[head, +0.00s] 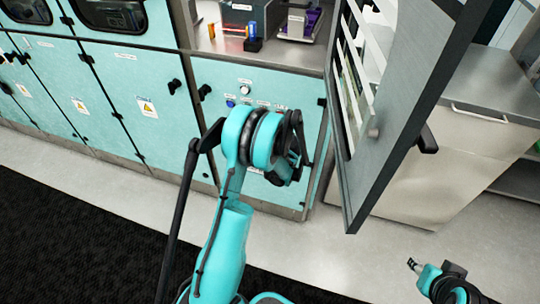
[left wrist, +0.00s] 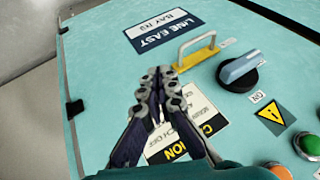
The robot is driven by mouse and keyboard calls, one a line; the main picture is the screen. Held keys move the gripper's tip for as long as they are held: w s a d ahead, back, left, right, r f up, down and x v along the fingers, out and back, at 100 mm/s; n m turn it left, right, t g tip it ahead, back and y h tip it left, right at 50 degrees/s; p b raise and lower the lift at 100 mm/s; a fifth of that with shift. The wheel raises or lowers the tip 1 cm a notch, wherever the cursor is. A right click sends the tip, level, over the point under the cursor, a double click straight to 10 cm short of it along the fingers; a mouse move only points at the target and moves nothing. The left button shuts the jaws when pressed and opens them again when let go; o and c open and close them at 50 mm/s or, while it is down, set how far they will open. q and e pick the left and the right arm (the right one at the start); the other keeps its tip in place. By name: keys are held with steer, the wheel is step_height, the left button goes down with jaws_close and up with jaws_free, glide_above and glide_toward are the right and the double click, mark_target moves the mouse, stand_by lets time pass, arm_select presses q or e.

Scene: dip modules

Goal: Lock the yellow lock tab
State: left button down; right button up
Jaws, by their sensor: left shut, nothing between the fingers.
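In the left wrist view, the yellow lock tab (left wrist: 197,60) is a flat yellow strip on the teal panel, with a pale metal loop (left wrist: 192,44) standing at it. A grey rotary switch (left wrist: 238,68) on a dark base sits just to its right. My left gripper (left wrist: 160,76) is shut and empty, its tips below and left of the tab and apart from it in the picture. In the head view my left gripper (head: 287,172) is in front of the teal cabinet, and the tab cannot be made out. My right gripper (head: 413,265) is low at the right, small and unclear.
A caution label (left wrist: 192,122) lies partly behind the left fingers. An orange button (left wrist: 279,171) and a green button (left wrist: 309,145) are at the panel's lower right. In the head view an open framed door (head: 402,130) stands right of the left arm.

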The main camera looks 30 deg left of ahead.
arm_select(q)
steer(key=shift+p+v, duration=0.5)
steer(key=shift+v, duration=1.4)
steer(key=shift+d, duration=0.15)
